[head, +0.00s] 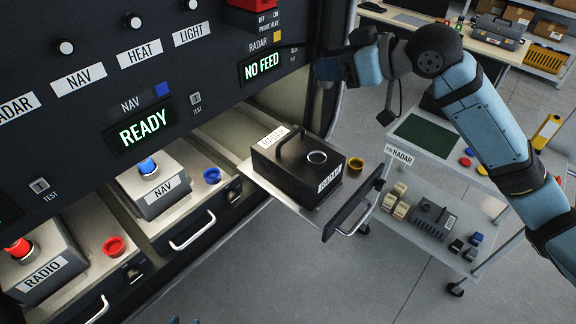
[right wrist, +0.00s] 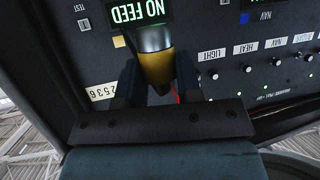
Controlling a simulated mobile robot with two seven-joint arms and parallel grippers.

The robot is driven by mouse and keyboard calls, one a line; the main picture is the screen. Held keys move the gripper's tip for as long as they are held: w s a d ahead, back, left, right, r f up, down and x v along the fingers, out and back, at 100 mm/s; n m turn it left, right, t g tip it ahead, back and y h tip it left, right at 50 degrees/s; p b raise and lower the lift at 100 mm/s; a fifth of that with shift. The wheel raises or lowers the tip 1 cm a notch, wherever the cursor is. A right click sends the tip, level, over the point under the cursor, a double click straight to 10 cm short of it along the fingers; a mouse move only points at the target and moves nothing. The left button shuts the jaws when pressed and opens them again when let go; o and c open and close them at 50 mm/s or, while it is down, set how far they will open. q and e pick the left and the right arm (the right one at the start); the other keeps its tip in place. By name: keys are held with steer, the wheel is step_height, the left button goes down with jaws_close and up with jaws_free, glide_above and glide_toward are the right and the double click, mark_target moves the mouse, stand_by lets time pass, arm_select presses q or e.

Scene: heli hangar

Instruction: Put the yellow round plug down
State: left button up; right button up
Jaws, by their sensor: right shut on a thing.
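My right gripper (head: 326,70) is up at the front of the dark panel, right of the NO FEED display. In the right wrist view its two fingers (right wrist: 158,84) are closed on the yellow round plug (right wrist: 156,66), which has a grey metal upper part. In the head view the plug is hidden or too small to make out. Below, a black RADAR box (head: 290,178) with an open round socket on top sits on a pulled-out drawer (head: 257,182). A yellow round holder (head: 356,164) stands on that drawer, right of the box. My left gripper does not show.
NAV box (head: 155,186) and RADIO box (head: 38,262) sit in drawers at left, with blue and red plugs on top and blue and red holders beside them. A cart (head: 440,150) stands right. My right arm crosses above it. Floor below is clear.

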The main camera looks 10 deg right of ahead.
steer(key=shift+a, duration=0.1)
steer(key=shift+f, duration=0.25)
steer(key=p, duration=0.1)
glide_above(322, 149)
steer(key=s+a, duration=0.2)
steer(key=s, duration=0.3)
step_height(322, 149, down, 14)
steer(key=shift+d+f, duration=0.1)
steer(key=shift+f, duration=2.5)
steer(key=shift+f, duration=0.15)
steer(key=o, duration=0.9)
steer(key=shift+o, duration=0.2)
